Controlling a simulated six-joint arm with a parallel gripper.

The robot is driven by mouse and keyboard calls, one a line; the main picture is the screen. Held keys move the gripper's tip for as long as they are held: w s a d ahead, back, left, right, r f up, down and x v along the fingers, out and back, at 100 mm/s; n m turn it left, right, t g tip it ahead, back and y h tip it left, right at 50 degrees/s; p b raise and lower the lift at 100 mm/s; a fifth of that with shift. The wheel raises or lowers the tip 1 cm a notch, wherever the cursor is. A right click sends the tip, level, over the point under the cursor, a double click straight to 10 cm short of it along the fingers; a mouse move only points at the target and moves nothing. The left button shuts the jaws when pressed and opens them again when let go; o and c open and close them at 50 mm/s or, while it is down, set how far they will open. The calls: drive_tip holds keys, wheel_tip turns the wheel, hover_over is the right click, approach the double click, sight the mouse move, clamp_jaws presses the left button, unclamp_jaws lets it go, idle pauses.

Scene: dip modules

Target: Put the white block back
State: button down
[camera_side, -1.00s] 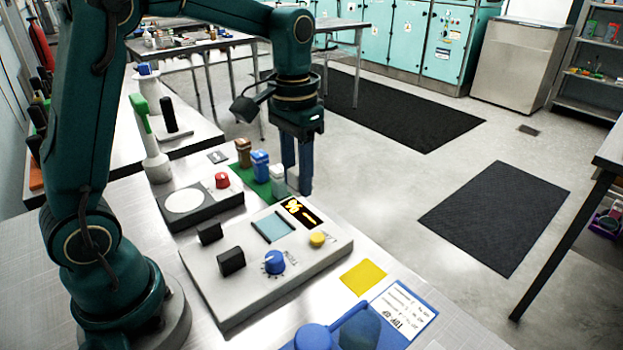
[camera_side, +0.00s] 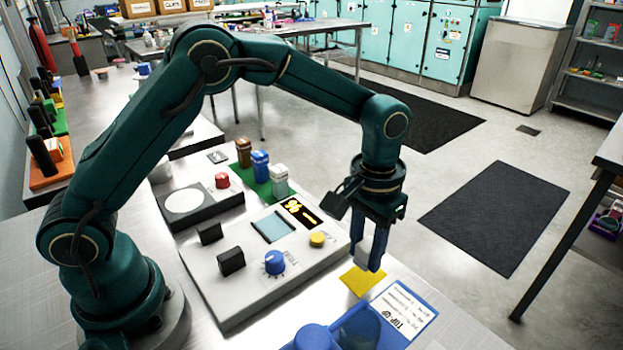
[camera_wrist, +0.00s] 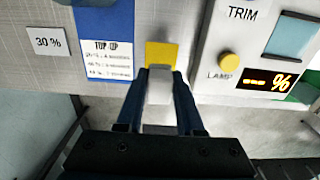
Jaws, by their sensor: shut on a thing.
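My gripper (camera_side: 370,258) is shut and points down above the yellow square (camera_side: 362,280) on the bench. In the wrist view, a white block (camera_wrist: 159,86) sits between the fingertips of my gripper (camera_wrist: 159,92). The block appears just in front of the yellow square (camera_wrist: 161,54) there and covers part of it; the gap in height is hard to judge. In the side view the fingers mostly hide the block.
A grey console (camera_side: 240,290) with knobs and a lit display stands left of my gripper. A green tray (camera_side: 264,187) with brown, blue and pale-capped bottles stands behind. The bench edge drops off to the right.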

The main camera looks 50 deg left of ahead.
sight(363, 264)
drive_tip(key=shift+f, duration=1.65)
drive_tip(key=shift+f, duration=0.1)
drive_tip(key=c, duration=0.5)
unclamp_jaws()
drive_tip(key=shift+c, duration=0.2)
